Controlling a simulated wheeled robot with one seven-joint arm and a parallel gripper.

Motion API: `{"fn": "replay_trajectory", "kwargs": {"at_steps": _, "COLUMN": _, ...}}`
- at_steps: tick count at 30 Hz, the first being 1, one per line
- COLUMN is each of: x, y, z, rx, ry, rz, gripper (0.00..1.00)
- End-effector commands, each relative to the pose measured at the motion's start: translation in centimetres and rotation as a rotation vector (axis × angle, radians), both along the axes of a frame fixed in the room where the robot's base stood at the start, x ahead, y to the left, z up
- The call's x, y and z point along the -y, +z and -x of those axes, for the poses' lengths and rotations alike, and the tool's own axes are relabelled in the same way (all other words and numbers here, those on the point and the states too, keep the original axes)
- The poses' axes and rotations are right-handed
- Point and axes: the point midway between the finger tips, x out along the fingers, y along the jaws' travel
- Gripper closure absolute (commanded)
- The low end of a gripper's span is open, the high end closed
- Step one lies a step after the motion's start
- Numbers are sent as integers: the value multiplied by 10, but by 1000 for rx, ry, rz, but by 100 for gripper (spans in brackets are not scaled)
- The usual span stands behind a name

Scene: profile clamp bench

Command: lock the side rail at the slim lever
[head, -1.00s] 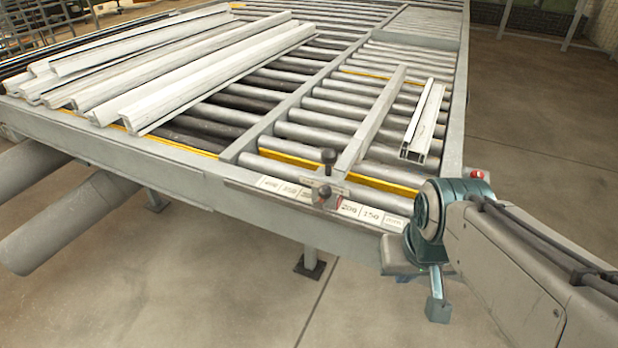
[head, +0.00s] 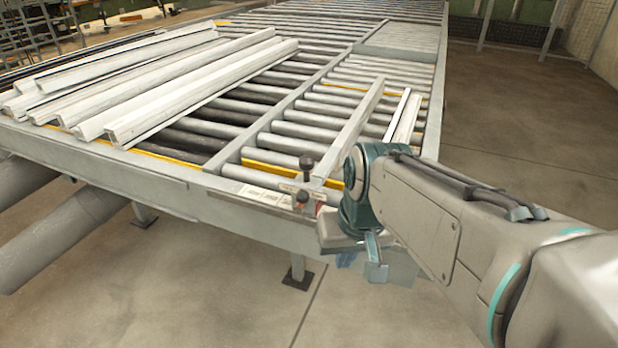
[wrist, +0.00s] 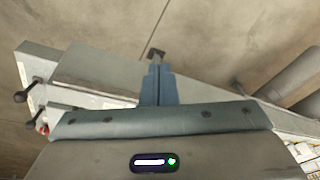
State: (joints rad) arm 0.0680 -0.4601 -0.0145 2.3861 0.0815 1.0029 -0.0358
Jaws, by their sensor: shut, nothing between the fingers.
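The side rail (head: 352,125) is a grey bar lying lengthwise over the rollers. At its front end stands an upright black knob (head: 306,162), with a second dark fitting with red (head: 302,198) below it on the bench's front edge. In the wrist view two black-knobbed levers show at the left, an upper one (wrist: 21,96) and a lower one (wrist: 41,121) near a red spot. I cannot tell which is the slim lever. My gripper (head: 375,268) is shut and empty, in front of and below the bench edge, right of the knobs. It also shows in the wrist view (wrist: 157,72), apart from both levers.
A numbered scale strip (head: 262,196) runs along the bench's front edge, partly hidden by my arm. Several white profiles (head: 170,85) lie on the rollers at left; another (head: 403,118) lies right of the rail. Bare floor (head: 230,285) lies in front.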

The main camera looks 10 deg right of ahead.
Motion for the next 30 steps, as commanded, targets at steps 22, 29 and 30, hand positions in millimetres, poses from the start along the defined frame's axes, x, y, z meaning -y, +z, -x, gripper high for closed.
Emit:
{"fn": "replay_trajectory", "kwargs": {"at_steps": 22, "x": 72, "y": 115, "z": -95, "rx": -70, "ry": -201, "rz": -405, "gripper": 100}}
{"fn": "replay_trajectory", "kwargs": {"at_steps": 29, "x": 71, "y": 113, "z": -95, "rx": -72, "ry": -201, "rz": -404, "gripper": 100}}
{"fn": "replay_trajectory", "kwargs": {"at_steps": 30, "x": 70, "y": 111, "z": -95, "rx": -73, "ry": -201, "rz": -404, "gripper": 100}}
